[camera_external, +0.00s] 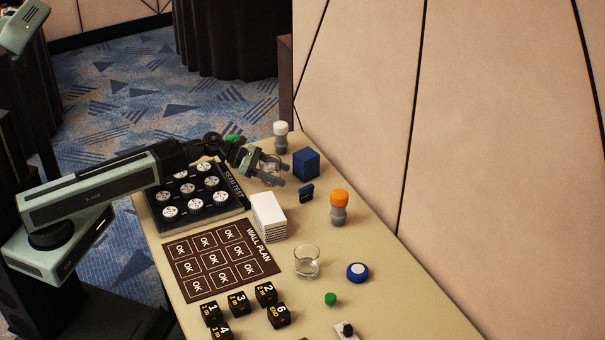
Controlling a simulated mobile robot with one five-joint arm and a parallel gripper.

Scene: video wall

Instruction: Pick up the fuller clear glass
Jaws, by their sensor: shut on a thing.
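My gripper (274,172) is at the far part of the table, beyond the stack of white cards. It is shut on a clear glass (269,163), which is small here and partly hidden by the fingers. I cannot tell how full that glass is, nor whether it is off the table. Another clear glass (307,262) stands upright on the table to the right of the wall plan, with a little clear liquid low in it.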

